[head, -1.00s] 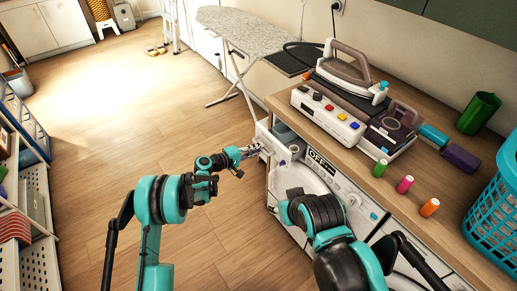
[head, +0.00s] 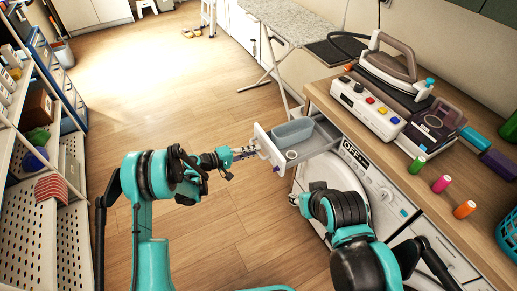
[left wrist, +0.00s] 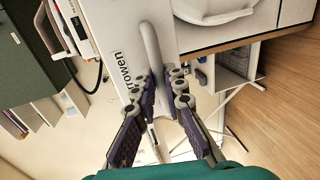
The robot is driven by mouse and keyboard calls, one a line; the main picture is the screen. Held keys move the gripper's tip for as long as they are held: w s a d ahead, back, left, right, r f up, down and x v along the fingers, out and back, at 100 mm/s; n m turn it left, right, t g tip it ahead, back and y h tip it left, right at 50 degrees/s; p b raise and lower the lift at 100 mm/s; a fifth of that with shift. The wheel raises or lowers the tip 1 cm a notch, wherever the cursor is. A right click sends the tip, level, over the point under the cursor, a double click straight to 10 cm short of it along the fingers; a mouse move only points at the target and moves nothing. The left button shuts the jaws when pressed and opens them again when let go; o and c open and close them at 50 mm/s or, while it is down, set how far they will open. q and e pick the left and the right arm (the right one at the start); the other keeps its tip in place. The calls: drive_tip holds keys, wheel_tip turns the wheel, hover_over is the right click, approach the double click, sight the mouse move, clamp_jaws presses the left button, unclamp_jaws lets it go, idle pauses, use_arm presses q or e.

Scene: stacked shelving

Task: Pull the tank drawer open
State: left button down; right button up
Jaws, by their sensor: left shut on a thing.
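The tank drawer (head: 264,146) stands pulled out from the upper left of the white washing machine (head: 372,187). A blue-grey tub (head: 293,132) shows inside it. My left gripper (head: 254,151) is at the drawer's front. In the left wrist view its two fingers (left wrist: 166,88) are shut on the grey bar handle (left wrist: 149,45), one on each side. The white drawer front (left wrist: 120,60) with printed letters is behind the handle. My right arm is folded in front of the machine, and its fingers are hidden.
The wooden counter (head: 440,195) above the machine holds an iron (head: 388,66), a button box (head: 366,107) and several spools. An ironing board (head: 283,22) stands behind the drawer. Shelving (head: 40,185) lines the left. Floor between is clear.

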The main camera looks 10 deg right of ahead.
use_arm(q)
drive_tip(key=shift+a, duration=0.1)
drive_tip(key=c, duration=1.6)
unclamp_jaws()
drive_tip(key=v, duration=1.2)
